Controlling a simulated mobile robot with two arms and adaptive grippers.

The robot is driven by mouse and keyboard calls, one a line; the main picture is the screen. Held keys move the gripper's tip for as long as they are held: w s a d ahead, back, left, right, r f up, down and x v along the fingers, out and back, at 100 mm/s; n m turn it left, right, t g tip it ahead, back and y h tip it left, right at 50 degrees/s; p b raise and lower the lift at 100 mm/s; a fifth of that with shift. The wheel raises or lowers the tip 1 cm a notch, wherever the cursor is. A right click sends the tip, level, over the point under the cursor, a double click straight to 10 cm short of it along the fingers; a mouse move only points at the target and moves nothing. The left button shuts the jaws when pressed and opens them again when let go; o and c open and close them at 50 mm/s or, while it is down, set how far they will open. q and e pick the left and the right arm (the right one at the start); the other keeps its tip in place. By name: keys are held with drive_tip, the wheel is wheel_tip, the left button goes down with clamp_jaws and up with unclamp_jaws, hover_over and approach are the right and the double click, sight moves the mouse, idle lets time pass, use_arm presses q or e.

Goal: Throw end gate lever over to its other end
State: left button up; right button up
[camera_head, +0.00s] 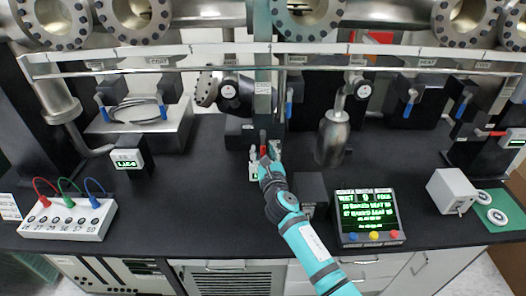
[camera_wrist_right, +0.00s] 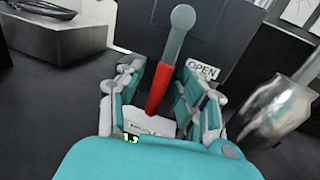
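The lever (camera_wrist_right: 165,75) has a red shaft and a grey round knob, and stands on a white base (camera_wrist_right: 150,122). It leans a little to the right in the right wrist view. My right gripper (camera_wrist_right: 160,95) is open, with one finger on each side of the red shaft. A gap shows between the shaft and the left finger; the right finger is closer, and I cannot tell if it touches. An "OPEN" label (camera_wrist_right: 203,70) is to the right of the lever. In the head view my right gripper (camera_head: 267,162) largely covers the lever (camera_head: 263,151). My left gripper is not in view.
A metal cylinder (camera_head: 332,138) stands right of the gripper. A screen box (camera_head: 368,217) with coloured buttons is at the front right. A plug board (camera_head: 70,218) is at the front left. A rail (camera_head: 200,69) crosses above the bench.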

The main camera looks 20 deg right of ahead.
clamp_jaws()
drive_tip(key=shift+w+f, duration=0.1)
drive_tip(key=shift+f, duration=0.05)
idle(0.4)
